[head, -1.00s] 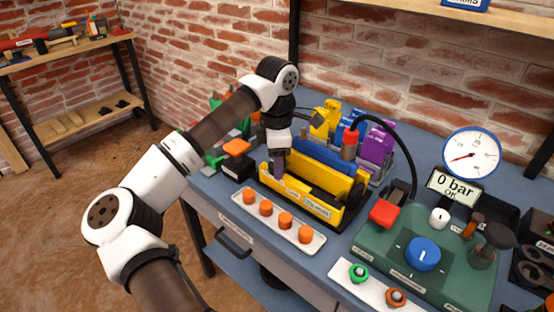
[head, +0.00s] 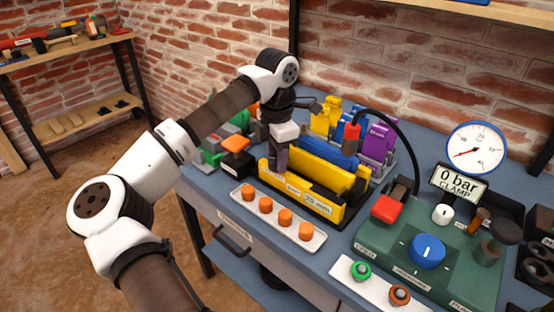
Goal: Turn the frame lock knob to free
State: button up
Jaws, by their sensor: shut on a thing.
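The likely frame lock knob is the orange knob (head: 236,144) on a small black box (head: 236,163), left of the yellow frame; its label is too small to read. The yellow frame (head: 310,194) stands on the bench with a yellow bar (head: 335,172) along it and a blue part (head: 322,152) behind. My gripper (head: 276,166) points down at the frame's left end, to the right of the orange knob and apart from it. It is shut on the left end of the yellow bar, though the exact contact is partly hidden.
A tray (head: 318,243) with several orange plugs lies in front of the frame. To the right is a green control panel (head: 455,257) with a blue dial (head: 427,250). The display (head: 460,184) reads 0 bar CLAMP.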

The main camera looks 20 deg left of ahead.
jog(key=n+b, duration=0.1)
jog(key=n, duration=0.2)
jog(key=shift+f+n, duration=0.1)
jog(key=shift+n, duration=0.3)
jog(key=n+b, duration=0.1)
jog(key=n, duration=0.2)
jog(key=shift+n, duration=0.3)
jog(key=n+b, duration=0.2)
jog(key=n, duration=0.3)
jog(key=shift+n, duration=0.7)
jog(key=o, duration=1)
notch_tip(320, 180, up, 14)
jog(key=shift+p, duration=0.3)
